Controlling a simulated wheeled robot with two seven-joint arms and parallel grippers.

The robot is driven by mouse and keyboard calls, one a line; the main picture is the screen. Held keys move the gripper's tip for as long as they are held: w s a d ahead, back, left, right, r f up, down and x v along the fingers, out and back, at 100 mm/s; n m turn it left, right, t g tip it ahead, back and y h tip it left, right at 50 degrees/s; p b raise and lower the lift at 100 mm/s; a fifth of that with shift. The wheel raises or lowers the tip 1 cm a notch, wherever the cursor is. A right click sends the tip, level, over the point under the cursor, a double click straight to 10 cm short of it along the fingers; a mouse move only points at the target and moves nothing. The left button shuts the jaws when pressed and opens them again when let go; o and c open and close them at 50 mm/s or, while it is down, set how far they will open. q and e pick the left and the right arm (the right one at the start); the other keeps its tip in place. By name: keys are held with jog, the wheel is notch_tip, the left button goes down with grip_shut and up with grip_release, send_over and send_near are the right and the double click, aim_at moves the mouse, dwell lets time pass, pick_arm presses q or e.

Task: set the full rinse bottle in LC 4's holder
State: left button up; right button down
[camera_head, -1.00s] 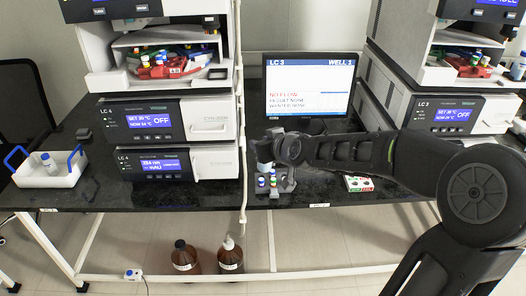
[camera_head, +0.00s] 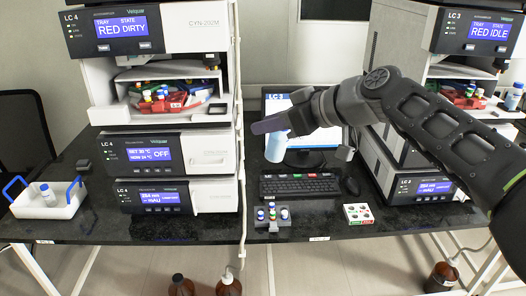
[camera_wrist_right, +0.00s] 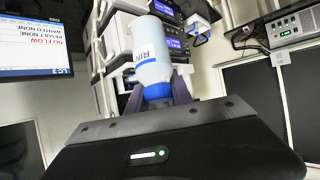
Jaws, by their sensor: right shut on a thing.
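My right gripper (camera_head: 283,124) is shut on a pale blue and white rinse bottle (camera_head: 276,147), held slightly tilted in the air in front of the monitor. In the right wrist view the bottle (camera_wrist_right: 151,48) stands between the fingers (camera_wrist_right: 158,92), with part of its lettering showing. The LC 4 stack (camera_head: 190,148) is at the left, its top screen reading TRAY RED, STATE DIRTY. Its open bay (camera_head: 130,77) holds red vial trays and small bottles. I cannot make out which part is LC 4's bottle holder. My left gripper is not in view.
A white tray with blue handles (camera_head: 66,211) holds a small bottle (camera_head: 47,191) at the left. A vial rack (camera_head: 262,224), keyboard (camera_head: 298,187), mouse (camera_head: 350,187) and white vial block (camera_head: 357,214) lie on the bench. The LC 3 stack (camera_head: 384,135) is right. Brown bottles (camera_head: 229,287) stand below.

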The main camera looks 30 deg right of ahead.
jog(key=s+a+r+n+y, duration=0.1)
jog(key=s+r, duration=0.3)
jog(key=shift+a+r+g, duration=0.3)
jog(key=shift+a+r, duration=0.1)
jog(key=shift+s, duration=0.1)
